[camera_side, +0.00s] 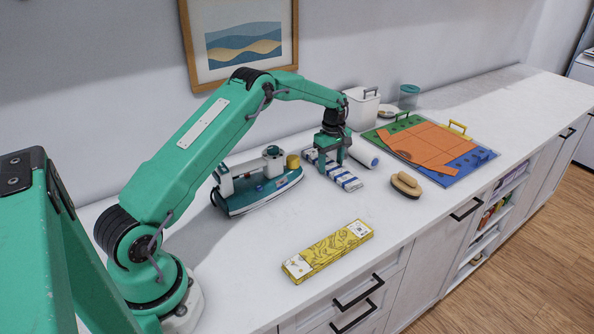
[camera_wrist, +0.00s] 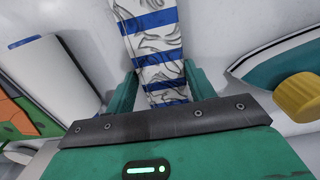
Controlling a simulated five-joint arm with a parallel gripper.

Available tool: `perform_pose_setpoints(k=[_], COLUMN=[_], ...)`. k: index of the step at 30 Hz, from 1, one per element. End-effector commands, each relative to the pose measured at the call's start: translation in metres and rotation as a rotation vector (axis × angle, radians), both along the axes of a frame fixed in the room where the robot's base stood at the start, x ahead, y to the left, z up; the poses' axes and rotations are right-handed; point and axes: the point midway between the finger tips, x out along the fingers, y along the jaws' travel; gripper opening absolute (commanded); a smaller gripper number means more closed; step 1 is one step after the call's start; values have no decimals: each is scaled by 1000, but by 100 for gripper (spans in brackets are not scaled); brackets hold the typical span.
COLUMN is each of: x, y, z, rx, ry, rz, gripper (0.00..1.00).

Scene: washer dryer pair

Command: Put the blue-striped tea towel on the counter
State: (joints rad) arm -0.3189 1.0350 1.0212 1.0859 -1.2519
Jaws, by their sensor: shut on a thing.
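The blue-striped tea towel (camera_side: 346,179) is a folded white strip with blue stripes, on the white counter (camera_side: 400,225) towards the back. My gripper (camera_side: 328,160) is over the towel and shut on it. In the wrist view the towel (camera_wrist: 152,40) runs between the two fingers of my gripper (camera_wrist: 160,92) and stretches away beyond them. The towel's front end looks flat on or just above the counter; I cannot tell whether it touches. My gripper hides the middle of the towel.
A white roll (camera_side: 362,154) lies close on the right, with a brush (camera_side: 406,185) nearby. A coloured board (camera_side: 435,148) lies farther right. A yellow patterned box (camera_side: 328,250) lies in front. Counter between box and brush is clear.

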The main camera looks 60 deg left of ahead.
Motion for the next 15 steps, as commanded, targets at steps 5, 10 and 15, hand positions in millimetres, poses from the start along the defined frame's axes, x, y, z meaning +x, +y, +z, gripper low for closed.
perform_pose_setpoints(k=[5, 10, 15], x=[0, 0, 0], y=[0, 0, 0], z=[0, 0, 1], rx=[0, 0, 0], ry=[0, 0, 0], rz=[0, 0, 0], gripper=[79, 79, 79])
